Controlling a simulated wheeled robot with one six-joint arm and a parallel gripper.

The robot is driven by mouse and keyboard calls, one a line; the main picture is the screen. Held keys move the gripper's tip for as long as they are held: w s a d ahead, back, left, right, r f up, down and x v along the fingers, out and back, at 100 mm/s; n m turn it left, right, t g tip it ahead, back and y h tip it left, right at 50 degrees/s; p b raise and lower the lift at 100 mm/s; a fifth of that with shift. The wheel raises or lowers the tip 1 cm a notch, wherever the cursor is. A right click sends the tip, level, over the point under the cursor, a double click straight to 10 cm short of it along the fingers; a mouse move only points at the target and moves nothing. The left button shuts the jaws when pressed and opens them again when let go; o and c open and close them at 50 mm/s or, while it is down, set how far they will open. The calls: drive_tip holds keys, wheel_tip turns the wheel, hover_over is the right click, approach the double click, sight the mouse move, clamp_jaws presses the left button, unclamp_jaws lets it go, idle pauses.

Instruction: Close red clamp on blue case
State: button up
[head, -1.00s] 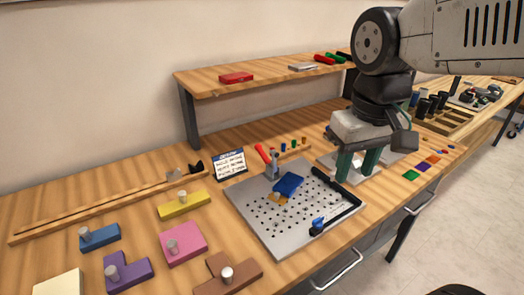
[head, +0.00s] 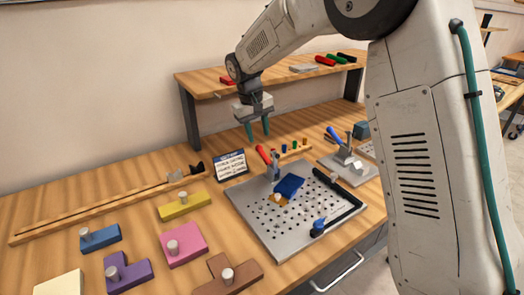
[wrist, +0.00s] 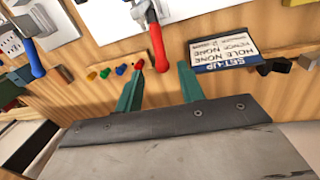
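The red clamp (head: 264,156) stands at the back edge of the perforated metal plate (head: 255,220), its red handle raised and leaning up to the left. The blue case (head: 290,186) lies on the plate just in front of the clamp. My gripper (head: 257,130) hangs above the bench behind the clamp, its green fingers pointing down, apart and empty. In the wrist view, the red handle (wrist: 157,47) lies beyond and between the open fingers (wrist: 158,88), with no contact visible. The blue case cannot be made out in the wrist view.
A set-up sign (head: 231,165) stands left of the clamp. A strip of small coloured pegs (head: 295,147) lies behind it. A blue-handled clamp (head: 334,136) stands at right. The raised shelf (head: 210,80) is behind my gripper. Coloured blocks (head: 184,243) fill the front left.

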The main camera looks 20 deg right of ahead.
sight(262, 151)
drive_tip(key=f, duration=0.2)
drive_tip(key=d+f, duration=0.1)
drive_tip(key=f, duration=0.4)
drive_tip(key=shift+w+d+f, duration=0.15)
drive_tip(key=shift+d+f, duration=0.05)
drive_tip(key=shift+f, duration=0.1)
clamp_jaws()
drive_tip(key=shift+a, duration=0.1)
